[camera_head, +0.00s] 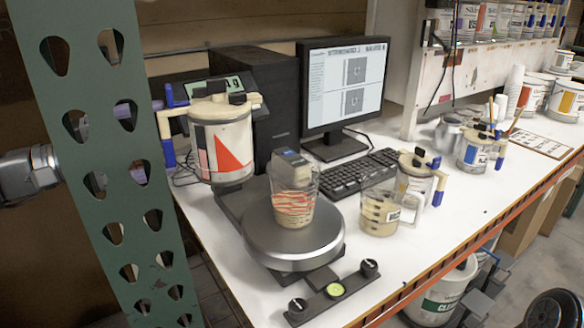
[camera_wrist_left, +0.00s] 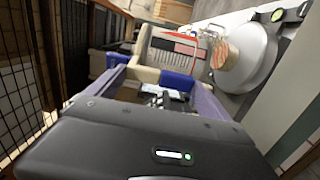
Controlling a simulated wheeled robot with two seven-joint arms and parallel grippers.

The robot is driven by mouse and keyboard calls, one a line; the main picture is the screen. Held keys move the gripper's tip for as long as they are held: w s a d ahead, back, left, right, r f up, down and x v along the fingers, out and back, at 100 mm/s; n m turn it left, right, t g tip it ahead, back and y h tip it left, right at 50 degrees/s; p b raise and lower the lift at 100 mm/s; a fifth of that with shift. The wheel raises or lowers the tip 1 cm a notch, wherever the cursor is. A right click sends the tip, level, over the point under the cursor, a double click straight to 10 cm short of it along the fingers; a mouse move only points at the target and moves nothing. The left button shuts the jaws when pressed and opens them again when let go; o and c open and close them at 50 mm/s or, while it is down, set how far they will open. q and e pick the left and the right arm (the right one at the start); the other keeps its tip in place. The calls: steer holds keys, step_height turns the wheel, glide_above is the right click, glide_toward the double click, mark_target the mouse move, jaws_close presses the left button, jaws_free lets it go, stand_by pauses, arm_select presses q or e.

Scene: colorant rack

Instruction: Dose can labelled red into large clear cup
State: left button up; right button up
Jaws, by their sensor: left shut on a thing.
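The can with a red triangle on its label (camera_head: 220,150) is held near upright, above and left of the scale plate. It has a beige lid and blue-and-beige handles. My left gripper (camera_wrist_left: 160,80) is shut on the can's handle in the left wrist view; in the head view the green post mostly hides it. The can also shows in the left wrist view (camera_wrist_left: 175,48). A large clear cup (camera_head: 293,210) stands on the scale plate (camera_head: 290,248), with beige contents and red streaks. The cup appears in the left wrist view (camera_wrist_left: 222,62), beside the can. My right gripper is not in view.
A green perforated post (camera_head: 105,120) stands in front at left. A smaller cup (camera_head: 380,212) and another handled can (camera_head: 418,172) stand right of the scale. A keyboard (camera_head: 352,170) and a monitor (camera_head: 345,85) are behind. The table's right front is clear.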

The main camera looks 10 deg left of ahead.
arm_select(q)
steer(key=shift+r, duration=0.2)
step_height(320, 180, up, 5)
steer(key=p, duration=0.3)
stand_by(1.8)
